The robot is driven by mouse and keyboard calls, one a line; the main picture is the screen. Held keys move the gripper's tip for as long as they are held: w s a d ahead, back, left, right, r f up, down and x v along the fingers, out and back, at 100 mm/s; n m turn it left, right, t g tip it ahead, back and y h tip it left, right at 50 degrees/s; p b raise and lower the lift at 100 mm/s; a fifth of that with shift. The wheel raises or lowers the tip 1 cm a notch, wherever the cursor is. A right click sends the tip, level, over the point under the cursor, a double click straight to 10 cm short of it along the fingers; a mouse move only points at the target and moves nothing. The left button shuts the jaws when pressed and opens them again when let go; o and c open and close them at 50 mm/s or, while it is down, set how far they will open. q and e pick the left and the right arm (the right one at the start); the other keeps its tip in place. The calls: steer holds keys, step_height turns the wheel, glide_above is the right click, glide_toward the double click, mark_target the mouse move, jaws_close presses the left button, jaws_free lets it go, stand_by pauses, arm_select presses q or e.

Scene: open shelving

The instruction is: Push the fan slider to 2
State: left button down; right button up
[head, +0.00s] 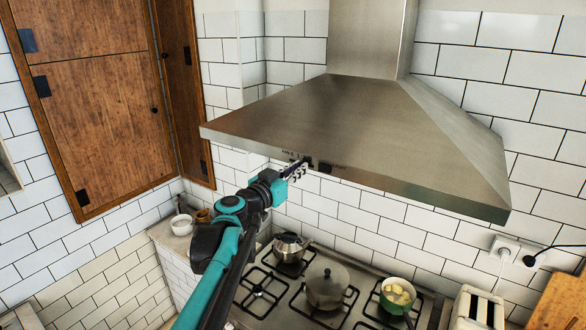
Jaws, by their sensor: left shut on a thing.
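A steel range hood (390,140) hangs on the tiled wall in the head view. Its front lower edge carries a small dark control strip (325,167) with faint markings beside it. My left arm reaches up from the bottom, and my left gripper (303,163) is at this strip, at its left part. The gripper appears shut on a small dark part there, likely the fan slider, which the fingers mostly hide. The slider's setting is too small to read. My right gripper is not in view.
Below the hood is a gas stove with a kettle (290,247), a lidded pot (327,284) and a green pot (397,295). A toaster (478,309) stands at the right. A wooden cabinet (105,120) is at the left. The air in front of the hood is free.

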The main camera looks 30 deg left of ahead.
arm_select(q)
steer(key=c, duration=1.6)
jaws_free()
steer(key=shift+a, duration=0.1)
steer(key=s, duration=1.2)
steer(key=shift+a, duration=0.4)
